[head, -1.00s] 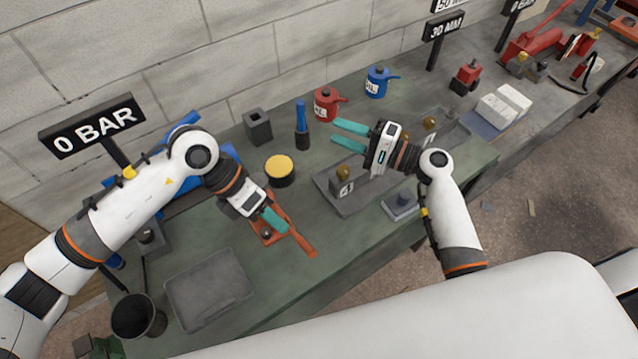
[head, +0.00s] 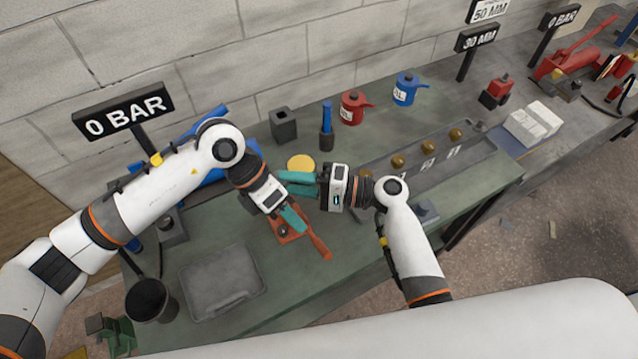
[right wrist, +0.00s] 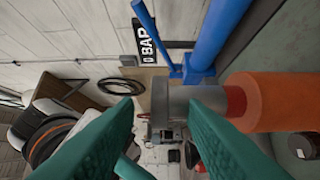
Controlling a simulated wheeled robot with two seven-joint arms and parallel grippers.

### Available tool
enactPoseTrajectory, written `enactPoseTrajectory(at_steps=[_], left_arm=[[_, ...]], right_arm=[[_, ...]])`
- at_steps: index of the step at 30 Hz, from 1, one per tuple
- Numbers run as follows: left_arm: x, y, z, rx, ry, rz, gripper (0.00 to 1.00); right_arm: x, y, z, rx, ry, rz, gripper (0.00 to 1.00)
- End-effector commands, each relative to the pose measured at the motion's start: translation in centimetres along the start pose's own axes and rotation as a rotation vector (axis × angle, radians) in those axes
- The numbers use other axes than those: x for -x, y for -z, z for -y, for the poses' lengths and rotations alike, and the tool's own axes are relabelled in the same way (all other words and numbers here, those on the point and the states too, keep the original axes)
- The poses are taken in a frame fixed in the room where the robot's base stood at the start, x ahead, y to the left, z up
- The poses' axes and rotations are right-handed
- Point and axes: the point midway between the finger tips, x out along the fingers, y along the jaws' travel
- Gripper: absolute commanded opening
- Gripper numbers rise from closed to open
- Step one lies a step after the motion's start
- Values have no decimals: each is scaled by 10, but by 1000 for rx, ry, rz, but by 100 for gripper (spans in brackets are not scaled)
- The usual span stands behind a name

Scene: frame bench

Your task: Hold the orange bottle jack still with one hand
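The orange bottle jack (head: 288,235) stands on the green bench, its orange handle (head: 320,247) pointing toward the front edge. My left gripper (head: 294,217) is over it and hides much of its body; I cannot tell whether its fingers touch or grip the jack. My right gripper (head: 297,183) comes from the right, just behind the left one, fingers pointing left. In the right wrist view its teal fingers are apart. An orange cylinder (right wrist: 275,100), apparently the jack's body, lies ahead on the right, with a grey part (right wrist: 180,100) beyond the finger gap.
A yellow-topped cylinder (head: 300,162) stands close behind my right gripper. A grey tray (head: 220,283) and a dark cup (head: 149,300) are at the front left. A long tray (head: 470,148) with brown knobs lies right. Red (head: 352,106) and blue (head: 404,88) cans stand at the back.

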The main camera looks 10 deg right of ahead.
Motion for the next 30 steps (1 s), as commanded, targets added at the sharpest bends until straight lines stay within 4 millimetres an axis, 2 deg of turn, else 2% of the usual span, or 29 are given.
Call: enactPoseTrajectory(at_steps=[3,6,17,24,30], left_arm=[[0,0,0,0,0,0,36],[0,0,0,0,0,0,36],[0,0,0,0,0,0,36],[0,0,0,0,0,0,36],[0,0,0,0,0,0,36]], right_arm=[[-16,-1,0,0,-2,1,36],[-24,0,0,0,0,1,36],[-28,0,0,0,1,1,36],[-28,0,0,0,1,1,0],[-28,0,0,0,1,1,0]])
